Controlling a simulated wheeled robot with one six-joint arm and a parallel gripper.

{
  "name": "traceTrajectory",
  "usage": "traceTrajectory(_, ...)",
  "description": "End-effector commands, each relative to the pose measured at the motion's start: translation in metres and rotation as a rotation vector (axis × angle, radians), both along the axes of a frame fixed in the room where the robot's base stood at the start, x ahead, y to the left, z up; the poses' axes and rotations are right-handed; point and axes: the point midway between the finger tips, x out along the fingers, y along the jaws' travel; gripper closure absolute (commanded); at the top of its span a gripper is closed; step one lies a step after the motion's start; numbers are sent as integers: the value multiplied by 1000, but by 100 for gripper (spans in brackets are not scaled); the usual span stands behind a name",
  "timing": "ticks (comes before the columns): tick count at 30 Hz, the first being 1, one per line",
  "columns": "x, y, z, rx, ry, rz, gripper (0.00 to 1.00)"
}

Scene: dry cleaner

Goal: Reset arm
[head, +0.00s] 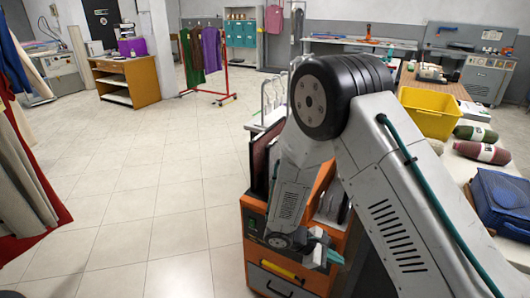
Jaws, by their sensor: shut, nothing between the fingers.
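My arm rises in the right half of the head view and folds down at its big black joint. My gripper (327,250) is low at the end of the folded arm, with small grey and teal finger parts. It is shut and empty. It shows in front of an orange cabinet (256,247), and I cannot tell how close the two are. My own arm hides part of the cabinet and what stands behind it.
On the right, a table holds a yellow bin (431,112), rolled bundles (482,152) and a blue bag (500,203). A red rack (226,75) with garments stands farther back, near a wooden counter (127,82). Clothes hang at the left edge. The tiled floor (150,190) at centre left is clear.

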Motion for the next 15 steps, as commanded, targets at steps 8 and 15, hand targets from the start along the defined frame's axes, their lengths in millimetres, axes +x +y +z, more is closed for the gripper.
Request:
traceTrajectory(8, -46, -22, 120, 135, -121, -362, 100)
traceTrajectory(15, -98, -32, 198, 288, -221, -636, 100)
